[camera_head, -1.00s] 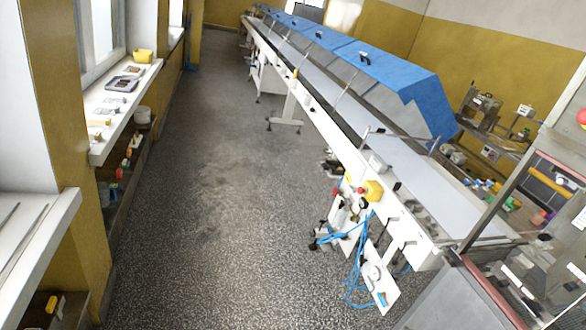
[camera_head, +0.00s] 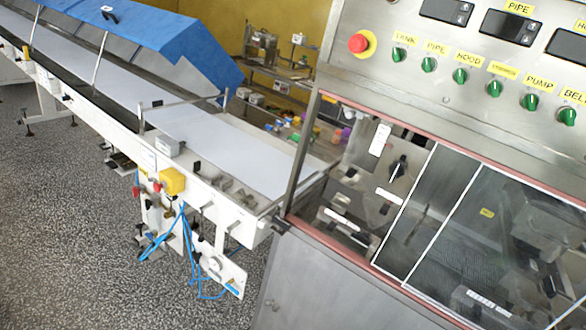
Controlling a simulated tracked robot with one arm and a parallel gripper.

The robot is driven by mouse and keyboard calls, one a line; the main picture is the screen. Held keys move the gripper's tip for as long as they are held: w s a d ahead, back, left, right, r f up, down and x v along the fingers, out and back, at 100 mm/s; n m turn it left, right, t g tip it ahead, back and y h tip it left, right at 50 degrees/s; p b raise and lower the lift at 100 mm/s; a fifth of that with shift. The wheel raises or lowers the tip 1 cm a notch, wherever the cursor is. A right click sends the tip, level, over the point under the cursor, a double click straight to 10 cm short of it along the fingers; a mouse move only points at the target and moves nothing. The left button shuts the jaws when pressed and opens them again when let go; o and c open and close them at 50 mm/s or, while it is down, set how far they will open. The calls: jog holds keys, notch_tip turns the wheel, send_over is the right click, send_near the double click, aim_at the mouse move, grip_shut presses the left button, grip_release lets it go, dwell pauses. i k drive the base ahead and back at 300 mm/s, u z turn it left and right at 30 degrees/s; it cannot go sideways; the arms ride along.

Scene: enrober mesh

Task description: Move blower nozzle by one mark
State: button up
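The blower nozzle cannot be made out for certain. A steel enrober cabinet (camera_head: 330,295) fills the right side, with a clear window (camera_head: 470,225) showing dark machine parts and a mesh behind it. A black knob (camera_head: 398,168) sits on a steel plate behind the left part of the window. Marks beside it are too small to read. Above is a control panel with a red button (camera_head: 358,43) and a row of green knobs, with yellow labels such as PIPE, HOOD, PUMP. My gripper does not show.
A long white conveyor (camera_head: 225,150) with a blue hood (camera_head: 150,35) runs to the upper left. Blue hoses (camera_head: 185,235) and a yellow box (camera_head: 172,181) hang at its near end. Shelves with small items stand behind. The speckled floor (camera_head: 60,230) at left is clear.

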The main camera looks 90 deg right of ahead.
aim_at(415, 157)
jog(key=z, duration=0.4)
jog(key=i, duration=0.1)
jog(key=z, duration=2.15)
jog(key=k, duration=0.85)
jog(key=z, duration=0.25)
jog(key=i, duration=0.85)
jog(key=u, duration=0.15)
